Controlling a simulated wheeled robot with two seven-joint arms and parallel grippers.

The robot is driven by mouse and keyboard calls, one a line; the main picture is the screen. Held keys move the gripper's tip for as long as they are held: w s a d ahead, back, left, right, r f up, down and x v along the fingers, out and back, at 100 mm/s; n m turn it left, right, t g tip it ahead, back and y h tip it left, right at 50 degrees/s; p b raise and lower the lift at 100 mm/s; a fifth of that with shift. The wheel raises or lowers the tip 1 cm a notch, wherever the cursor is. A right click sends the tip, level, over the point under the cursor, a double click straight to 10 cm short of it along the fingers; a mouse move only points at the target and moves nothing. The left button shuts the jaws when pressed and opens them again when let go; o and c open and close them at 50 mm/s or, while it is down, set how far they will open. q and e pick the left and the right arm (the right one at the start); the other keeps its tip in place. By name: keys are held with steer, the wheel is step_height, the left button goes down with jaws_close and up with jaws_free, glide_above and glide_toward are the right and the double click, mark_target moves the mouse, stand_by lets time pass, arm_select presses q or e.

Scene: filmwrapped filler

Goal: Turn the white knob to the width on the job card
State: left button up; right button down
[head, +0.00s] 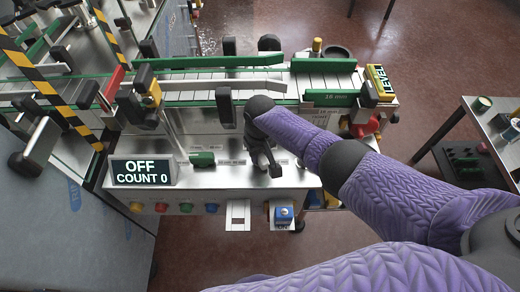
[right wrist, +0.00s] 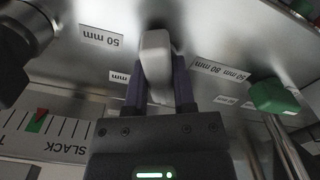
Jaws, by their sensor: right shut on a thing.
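My right gripper (head: 270,165) is over the middle of the machine's metal front panel, and its arm comes in from the right. In the right wrist view its two purple fingers (right wrist: 158,88) are shut on the white knob (right wrist: 155,52), a pale upright block with one finger on each side. The knob is hidden behind the gripper in the head view. Printed labels stand around it, including a 50 mm label (right wrist: 101,36) and an 80 mm label (right wrist: 221,70). I cannot make out a job card for certain. My left gripper is not in view.
A green knob (right wrist: 275,95) and a SLACK scale (right wrist: 45,130) flank the fingers. A display (head: 143,171) reads OFF, COUNT 0. Green guide rails (head: 205,62) run along the conveyor behind. A blue button (head: 284,214) and coloured buttons sit at the front edge. A side table (head: 480,107) stands right.

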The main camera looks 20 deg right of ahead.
steer(key=shift+r+m+p, duration=0.1)
steer(key=shift+m+p, duration=0.2)
steer(key=shift+m, duration=1.6)
steer(key=m+p, duration=0.1)
steer(key=m, duration=0.3)
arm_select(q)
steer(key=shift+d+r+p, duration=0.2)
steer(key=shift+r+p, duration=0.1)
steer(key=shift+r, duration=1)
arm_select(e)
steer(key=shift+d+m, duration=0.1)
steer(key=shift+m, duration=1.6)
steer(key=shift+w, duration=0.1)
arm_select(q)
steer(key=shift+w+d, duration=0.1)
arm_select(e)
steer(key=shift+c, duration=2.2)
jaws_free()
